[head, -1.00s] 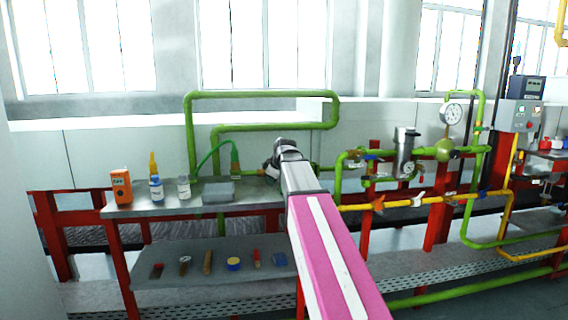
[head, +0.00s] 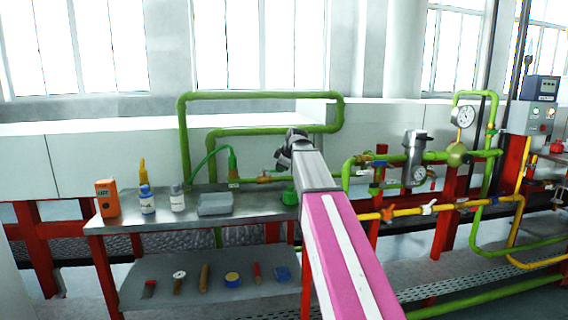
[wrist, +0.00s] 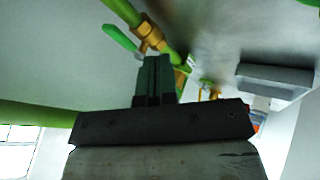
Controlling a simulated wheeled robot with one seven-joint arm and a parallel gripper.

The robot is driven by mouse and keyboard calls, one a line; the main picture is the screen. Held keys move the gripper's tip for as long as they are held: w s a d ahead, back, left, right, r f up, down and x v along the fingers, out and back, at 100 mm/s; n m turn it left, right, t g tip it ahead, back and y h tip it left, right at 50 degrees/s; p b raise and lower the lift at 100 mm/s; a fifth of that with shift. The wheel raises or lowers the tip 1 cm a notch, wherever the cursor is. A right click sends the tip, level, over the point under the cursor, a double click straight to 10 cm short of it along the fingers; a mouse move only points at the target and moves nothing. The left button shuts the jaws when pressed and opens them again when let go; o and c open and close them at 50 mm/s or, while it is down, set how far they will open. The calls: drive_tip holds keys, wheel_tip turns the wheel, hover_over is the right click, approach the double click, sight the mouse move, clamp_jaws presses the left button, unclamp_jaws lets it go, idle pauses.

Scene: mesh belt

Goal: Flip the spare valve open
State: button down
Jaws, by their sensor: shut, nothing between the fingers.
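My gripper (head: 285,157) is at the end of my pink arm, in front of the green pipework above the right end of the bench. In the wrist view its dark fingers (wrist: 155,72) are together and empty. Just beyond their tips is a brass valve body (wrist: 148,34) on a green pipe, with a green lever (wrist: 118,39) beside it. The fingers look close to it; contact cannot be told. In the head view, a brass fitting (head: 264,179) shows on the green pipe left of my gripper. No label marks which valve is the spare.
The steel bench (head: 160,218) bears an orange meter (head: 107,198), bottles and a grey box (head: 215,204). A lower shelf (head: 215,302) holds several tools. To the right are a yellow pipe (head: 455,208) with coloured handles, a filter housing (head: 415,148) and a gauge (head: 463,117).

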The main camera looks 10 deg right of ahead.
sight(272, 170)
drive_tip(key=x, duration=0.4)
drive_tip(key=shift+w+f, duration=0.15)
drive_tip(key=shift+w, duration=0.35)
drive_tip(key=shift+w+d, duration=0.25)
drive_tip(key=shift+w, duration=0.75)
drive_tip(key=shift+w+d, duration=0.15)
drive_tip(key=shift+w, duration=0.35)
drive_tip(key=shift+w+d, duration=0.5)
drive_tip(key=shift+w, duration=0.3)
drive_tip(key=shift+s, duration=0.15)
